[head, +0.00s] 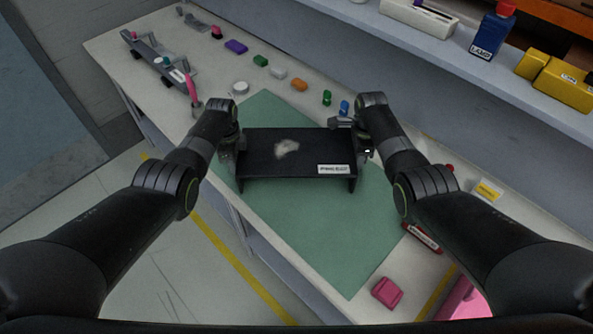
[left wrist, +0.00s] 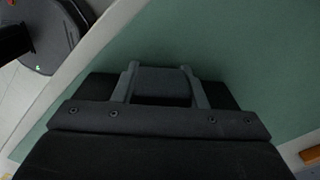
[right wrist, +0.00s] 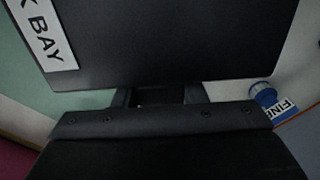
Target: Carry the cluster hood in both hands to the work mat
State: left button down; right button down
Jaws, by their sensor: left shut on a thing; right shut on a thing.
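The cluster hood (head: 262,160) is a black flat-topped piece with short side walls, a pale smudge on top and a white label at its right front. It is over the green work mat (head: 335,245); I cannot tell whether it touches the mat. My left gripper (head: 238,145) is shut on its left side. My right gripper (head: 352,140) is shut on its right side. The hood's dark edge shows in the left wrist view (left wrist: 225,95), between the fingers. Its top and label fill much of the right wrist view (right wrist: 170,45).
Small coloured parts, such as a purple block (head: 236,47) and an orange one (head: 299,85), line the bench behind the mat. A dark rail (head: 155,60) lies at far left. A pink block (head: 387,292) sits near the front right. A shelf with a blue bottle (head: 492,35) runs behind.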

pick_arm(q)
jog(key=c, duration=0.9)
grip_release()
pick_arm(e)
jog(key=c, duration=0.9)
grip_release()
pick_arm(q)
jog(key=shift+r, duration=0.1)
notch_tip(320, 180, up, 12)
jog(key=shift+f, duration=0.15)
pick_arm(e)
notch_tip(320, 180, up, 12)
